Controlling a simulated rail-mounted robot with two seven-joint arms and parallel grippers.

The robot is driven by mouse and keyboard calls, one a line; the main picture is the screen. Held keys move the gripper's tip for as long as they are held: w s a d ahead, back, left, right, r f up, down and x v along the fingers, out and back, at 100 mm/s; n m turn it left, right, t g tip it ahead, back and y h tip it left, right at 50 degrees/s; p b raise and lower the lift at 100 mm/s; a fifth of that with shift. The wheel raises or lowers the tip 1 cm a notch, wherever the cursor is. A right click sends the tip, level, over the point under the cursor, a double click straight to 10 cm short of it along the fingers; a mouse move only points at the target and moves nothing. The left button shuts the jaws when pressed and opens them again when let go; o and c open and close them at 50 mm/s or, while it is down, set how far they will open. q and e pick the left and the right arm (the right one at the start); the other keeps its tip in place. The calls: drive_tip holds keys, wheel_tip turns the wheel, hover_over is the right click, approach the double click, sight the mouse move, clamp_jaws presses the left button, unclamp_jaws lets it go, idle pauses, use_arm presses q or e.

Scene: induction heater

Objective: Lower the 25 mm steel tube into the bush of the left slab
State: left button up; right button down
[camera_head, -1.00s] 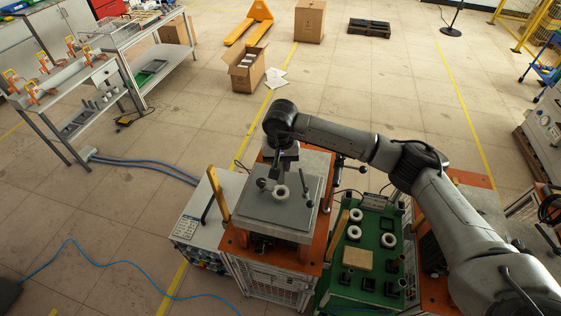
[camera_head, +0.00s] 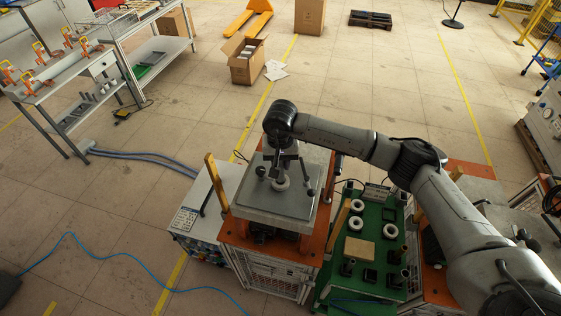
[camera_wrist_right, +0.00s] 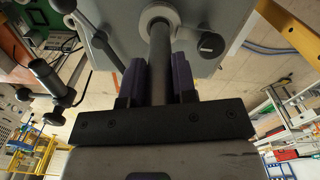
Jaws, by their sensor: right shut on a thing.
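The left slab (camera_head: 255,205) is a grey plate on an orange-topped frame. Its bush (camera_head: 281,185) is a pale ring near the slab's middle, partly covered by my right gripper (camera_head: 285,165) from above. In the right wrist view the dark steel tube (camera_wrist_right: 160,60) stands between the purple finger pads of my right gripper (camera_wrist_right: 158,80), which is shut on it. The tube's far end meets the opening of the bush (camera_wrist_right: 158,12); how deep it sits I cannot tell. My left gripper is not in view.
Black-knobbed clamp handles (camera_head: 310,192) stand on the slab close to the gripper. A green board (camera_head: 340,262) with white rings and black blocks lies to the right.

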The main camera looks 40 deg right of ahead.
idle(0.4)
drive_tip(key=shift+f+b, duration=0.4)
drive_tip(key=shift+f+b, duration=0.55)
drive_tip(key=shift+f, duration=0.05)
drive_tip(key=shift+f+b, duration=0.65)
drive_tip(key=shift+f, duration=0.05)
drive_tip(key=shift+r, duration=0.1)
drive_tip(key=c, duration=1.2)
unclamp_jaws()
drive_tip(key=o, duration=0.3)
drive_tip(key=shift+o, duration=0.4)
